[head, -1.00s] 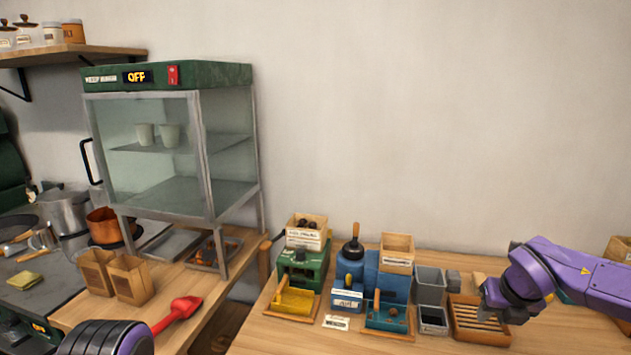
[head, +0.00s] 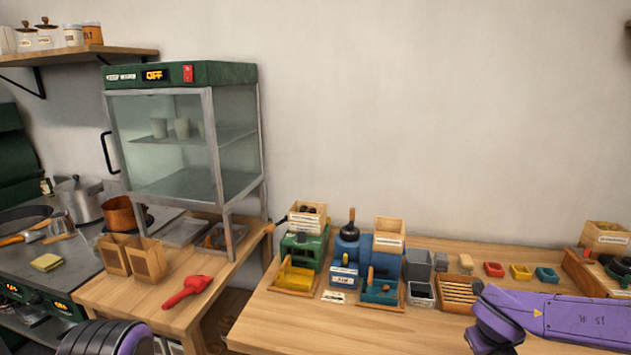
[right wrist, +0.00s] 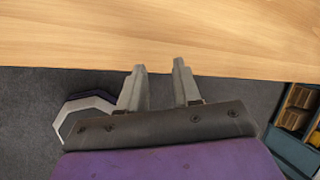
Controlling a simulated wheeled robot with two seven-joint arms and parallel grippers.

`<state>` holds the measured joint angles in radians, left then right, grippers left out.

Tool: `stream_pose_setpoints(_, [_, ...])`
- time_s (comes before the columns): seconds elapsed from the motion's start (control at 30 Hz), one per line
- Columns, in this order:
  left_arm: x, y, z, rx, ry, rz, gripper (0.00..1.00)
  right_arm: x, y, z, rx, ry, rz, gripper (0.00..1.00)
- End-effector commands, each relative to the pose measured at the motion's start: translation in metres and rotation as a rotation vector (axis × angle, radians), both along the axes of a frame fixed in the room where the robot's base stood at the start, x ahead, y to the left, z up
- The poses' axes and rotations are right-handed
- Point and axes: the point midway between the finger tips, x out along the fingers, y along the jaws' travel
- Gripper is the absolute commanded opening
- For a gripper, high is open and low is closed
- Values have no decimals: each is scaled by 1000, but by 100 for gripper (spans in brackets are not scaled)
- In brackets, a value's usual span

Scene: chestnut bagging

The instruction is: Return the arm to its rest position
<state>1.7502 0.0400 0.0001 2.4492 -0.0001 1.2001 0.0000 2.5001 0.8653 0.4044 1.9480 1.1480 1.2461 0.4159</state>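My right arm (head: 560,318) reaches in from the right at the front of the wooden table in the head view. Its gripper fingers are cut off or hidden there. In the right wrist view my right gripper (right wrist: 159,70) has its two fingers apart with nothing between them. It is by the table's edge (right wrist: 160,68), with grey floor below. A dark and purple part of my left arm (head: 105,340) shows at the bottom left of the head view. My left gripper is out of view.
The slatted wooden tray (head: 462,303) stands just left of my right arm. Green (head: 303,245) and blue (head: 365,258) machines stand left of it. A red scoop (head: 188,290) and paper bags (head: 146,259) are on the left counter. The warming cabinet (head: 183,75) reads OFF.

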Motion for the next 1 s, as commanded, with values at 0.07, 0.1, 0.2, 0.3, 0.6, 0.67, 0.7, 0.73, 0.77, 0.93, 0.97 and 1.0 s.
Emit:
stream_pose_setpoints(0.07, [0, 0, 0, -1, 1, 0, 42, -12, 2, -26, -101, 62, 105, 33])
stream_pose_setpoints(0.1, [0, 0, 0, -1, 1, 0, 42, -19, 3, -39, -157, 94, 168, 33])
stream_pose_setpoints(0.2, [0, 0, 0, 0, 1, 0, 42, -39, 5, -75, -300, 187, 359, 33])
stream_pose_setpoints(0.3, [-1, 0, 0, 0, 1, 0, 42, -68, 11, -114, -445, 301, 604, 33])
stream_pose_setpoints(0.6, [0, 0, 0, 0, 1, 0, 42, -243, 47, -232, -714, 695, 1826, 33])
stream_pose_setpoints(0.67, [-1, 0, 0, 0, 1, 0, 42, -280, 53, -241, -696, 728, 2040, 33])
stream_pose_setpoints(0.7, [-1, 0, 0, 0, 1, 0, 42, -302, 57, -245, -678, 740, 2167, 33])
stream_pose_setpoints(0.73, [-1, 0, 0, 0, 1, 0, 42, -317, 60, -246, -661, 744, 2251, 33])
stream_pose_setpoints(0.77, [0, 0, -20, 0, 0, 0, 42, -314, 61, -267, -667, 737, 2248, 33])
stream_pose_setpoints(0.93, [-1, 0, -43, 0, 2, 0, 42, -310, 61, -289, -671, 732, 2230, 33])
stream_pose_setpoints(0.97, [-1, 0, -43, 0, 2, 0, 42, -310, 61, -289, -671, 732, 2230, 33])
stream_pose_setpoints(1.0, [-1, 0, -43, 0, 2, 0, 42, -310, 61, -289, -671, 732, 2230, 33])
